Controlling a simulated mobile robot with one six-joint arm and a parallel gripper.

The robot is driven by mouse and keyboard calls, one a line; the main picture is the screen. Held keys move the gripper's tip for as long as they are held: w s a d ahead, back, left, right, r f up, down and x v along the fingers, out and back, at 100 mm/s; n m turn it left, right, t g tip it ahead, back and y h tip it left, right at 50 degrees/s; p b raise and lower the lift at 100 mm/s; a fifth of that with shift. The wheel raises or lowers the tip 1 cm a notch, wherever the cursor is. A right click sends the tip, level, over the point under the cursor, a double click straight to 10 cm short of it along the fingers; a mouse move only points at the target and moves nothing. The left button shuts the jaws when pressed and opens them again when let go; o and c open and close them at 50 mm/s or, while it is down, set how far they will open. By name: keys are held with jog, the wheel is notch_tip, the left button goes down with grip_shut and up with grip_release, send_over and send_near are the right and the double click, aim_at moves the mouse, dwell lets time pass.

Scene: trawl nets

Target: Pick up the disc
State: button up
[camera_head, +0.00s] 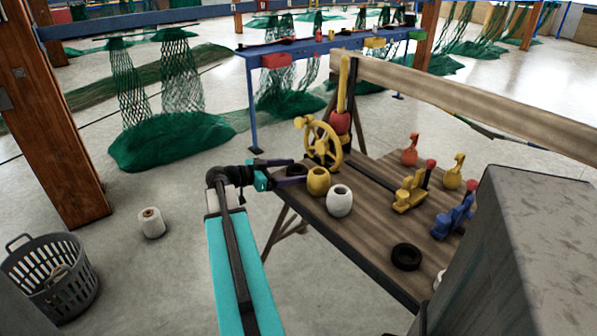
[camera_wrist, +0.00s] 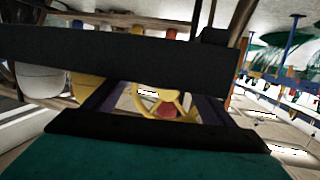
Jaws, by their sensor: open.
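One is a black ring (camera_head: 406,256) lying flat near the front edge. My gripper (camera_head: 294,172), with purple fingers, reaches in from the left at this edge. In the wrist view, the fingers (camera_wrist: 155,108) are apart, with a yellow handwheel (camera_wrist: 158,98) seen beyond. Black bars hide much there.
A yellow pot (camera_head: 318,181) and a white pot (camera_head: 339,201) stand close to my gripper, with the handwheel (camera_head: 322,144) behind. Yellow (camera_head: 411,190) and blue (camera_head: 453,216) fittings stand further right. A grey block (camera_head: 535,250) rises at the right. The table's middle is fairly clear.

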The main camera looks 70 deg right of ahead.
jog(key=c, duration=1.2)
jog(key=shift+o, duration=0.2)
jog(key=shift+r, duration=0.1)
notch_tip(320, 180, up, 10)
dwell(0.4)
